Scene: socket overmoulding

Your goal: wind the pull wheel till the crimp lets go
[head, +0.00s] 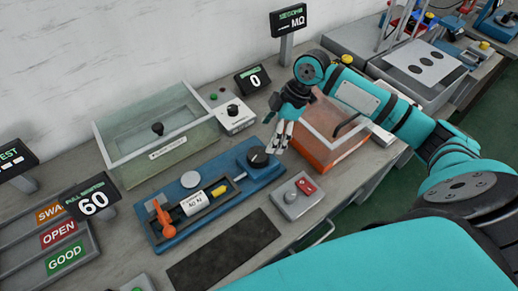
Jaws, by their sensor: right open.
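The pull display (92,203) reads 60. The crimp itself is too small to make out. My right gripper (279,138) points down, open, just right of and behind the wheel; I cannot tell whether it touches. My left gripper is out of view.
An orange-framed clear box (333,150) stands close right of the gripper. A clear-walled tank (150,160) is behind the tester. A grey box with a red switch (297,197) and a dark mat (225,250) lie in front. Labelled trays (80,258) are at left.

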